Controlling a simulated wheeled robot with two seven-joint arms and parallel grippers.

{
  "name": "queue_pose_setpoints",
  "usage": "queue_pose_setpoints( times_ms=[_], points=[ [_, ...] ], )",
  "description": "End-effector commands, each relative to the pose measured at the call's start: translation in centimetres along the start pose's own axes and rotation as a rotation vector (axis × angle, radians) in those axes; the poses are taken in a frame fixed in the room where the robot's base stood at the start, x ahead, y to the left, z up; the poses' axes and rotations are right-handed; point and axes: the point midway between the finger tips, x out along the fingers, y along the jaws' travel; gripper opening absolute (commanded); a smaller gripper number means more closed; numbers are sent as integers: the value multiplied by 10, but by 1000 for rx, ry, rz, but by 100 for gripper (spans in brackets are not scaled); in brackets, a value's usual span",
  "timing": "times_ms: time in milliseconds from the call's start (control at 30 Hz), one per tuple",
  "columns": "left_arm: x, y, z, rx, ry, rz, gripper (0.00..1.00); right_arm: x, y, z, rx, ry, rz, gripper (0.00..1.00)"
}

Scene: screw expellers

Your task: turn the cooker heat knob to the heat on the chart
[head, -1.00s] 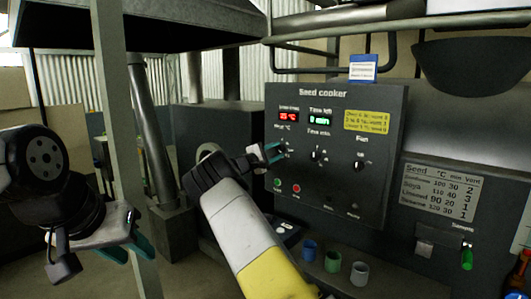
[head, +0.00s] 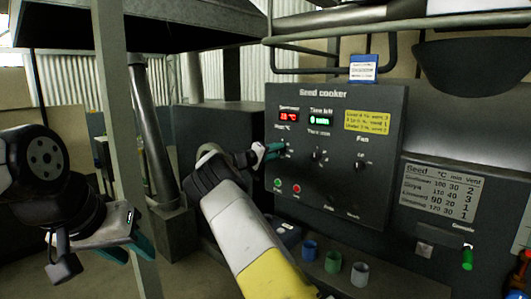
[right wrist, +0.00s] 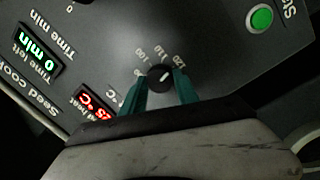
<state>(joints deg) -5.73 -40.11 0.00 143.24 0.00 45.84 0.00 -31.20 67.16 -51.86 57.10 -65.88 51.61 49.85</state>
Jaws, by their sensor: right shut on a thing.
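The seed cooker panel (head: 335,180) stands upright at the centre of the head view. Its heat knob (right wrist: 160,76), small, round and dark with a light pointer mark, sits between the teal fingers of my right gripper (right wrist: 162,90), which is shut on it. In the head view my right gripper (head: 272,151) reaches the panel's left part. The chart (head: 438,191) lists seeds with °C, min and vent. My left gripper (head: 105,245) hangs at the lower left, fingers apart and empty.
The time knob (head: 317,155) and fan knob (head: 360,166) lie right of the heat knob. Green and red buttons (head: 287,187) sit below. Blue, green and grey cups (head: 333,262) stand on the ledge under the panel. A grey post (head: 124,140) rises near my left arm.

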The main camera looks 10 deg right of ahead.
Motion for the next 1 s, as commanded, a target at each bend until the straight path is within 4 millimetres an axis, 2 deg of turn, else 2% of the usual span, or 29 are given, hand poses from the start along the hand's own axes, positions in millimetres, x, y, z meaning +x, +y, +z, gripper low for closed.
queue_pose_setpoints(
  times_ms=[300,833,867,933,1000],
  points=[
    [0,0,0,0,0,0,36,-1,-1,0,114,-7,-14,0],
    [0,0,0,0,0,0,36,-1,-1,0,137,-8,-16,0],
    [0,0,0,0,0,0,36,-1,-1,0,137,-8,-16,40],
    [0,0,0,0,0,0,36,-1,-1,0,136,-8,-16,54],
    [0,0,0,0,0,0,36,0,-1,0,136,-8,-15,58]
  ],
)
